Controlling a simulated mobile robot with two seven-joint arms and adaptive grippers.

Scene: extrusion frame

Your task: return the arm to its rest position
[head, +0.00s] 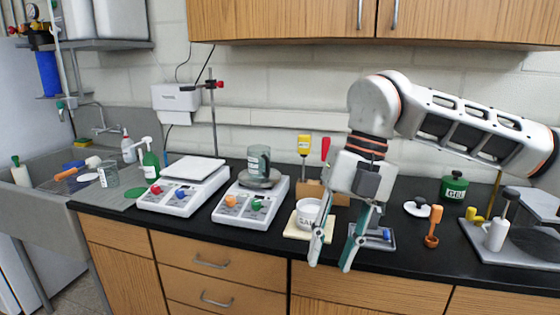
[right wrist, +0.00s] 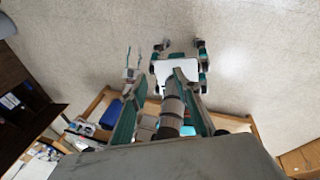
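My right gripper (head: 329,264) hangs fingers down at the front edge of the black counter (head: 270,226). Its arm comes in from the right and bends down to it. Its two teal fingers stand apart with nothing between them, so it is open and empty. The left finger overlaps the white bowl (head: 306,212) in the picture; I cannot tell whether they touch. In the right wrist view the two teal fingers (right wrist: 160,92) also show apart, with floor and furniture beyond.
Behind the gripper are a wooden block (head: 309,191) with colored-handled tools and a small grey tray (head: 381,238). Two balances (head: 184,185) (head: 251,200) stand left, one bearing a glass jar (head: 258,160). A green jar (head: 454,187) and an orange-handled tool (head: 433,226) stand right. Cabinets (head: 460,22) hang above.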

